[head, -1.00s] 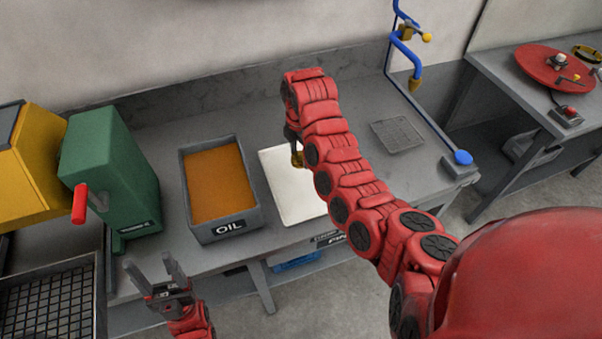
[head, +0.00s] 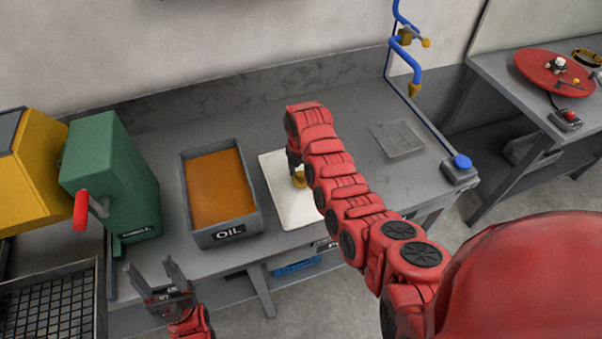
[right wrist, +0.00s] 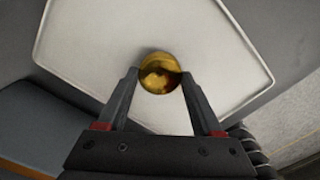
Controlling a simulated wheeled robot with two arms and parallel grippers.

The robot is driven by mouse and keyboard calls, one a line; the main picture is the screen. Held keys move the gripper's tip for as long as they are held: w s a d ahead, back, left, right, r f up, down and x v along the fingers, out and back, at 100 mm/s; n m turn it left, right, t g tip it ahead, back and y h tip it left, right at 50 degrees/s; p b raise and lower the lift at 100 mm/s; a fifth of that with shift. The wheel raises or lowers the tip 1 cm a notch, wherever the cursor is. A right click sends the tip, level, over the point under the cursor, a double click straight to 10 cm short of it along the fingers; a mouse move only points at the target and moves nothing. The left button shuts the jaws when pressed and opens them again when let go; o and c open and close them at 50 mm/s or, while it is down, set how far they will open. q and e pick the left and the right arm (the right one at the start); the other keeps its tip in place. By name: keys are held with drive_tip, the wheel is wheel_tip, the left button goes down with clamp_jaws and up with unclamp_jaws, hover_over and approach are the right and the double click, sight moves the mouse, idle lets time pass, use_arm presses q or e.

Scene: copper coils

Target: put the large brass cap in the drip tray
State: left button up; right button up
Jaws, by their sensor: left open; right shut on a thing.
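The large brass cap (head: 299,178) is round and shiny gold. My right gripper (head: 296,168) is shut on it, over the white drip tray (head: 282,203). In the right wrist view, the cap (right wrist: 159,73) sits between the two fingertips of the gripper (right wrist: 158,76), with the pale tray (right wrist: 85,45) and its thin raised rim behind it. I cannot tell whether the cap touches the tray. My right forearm hides the tray's right part in the head view. My left gripper (head: 148,264) is open and empty at the lower left, in front of the bench.
A grey bin marked OIL (head: 228,233) with orange-brown liquid stands just left of the tray. A green machine with a red handle (head: 81,210) is further left. A grey grille plate (head: 398,139) and a blue pipe (head: 407,52) are at right.

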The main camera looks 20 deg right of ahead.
drive_tip(key=shift+f, duration=0.4)
drive_tip(key=shift+f, duration=0.15)
drive_tip(key=o, duration=1.4)
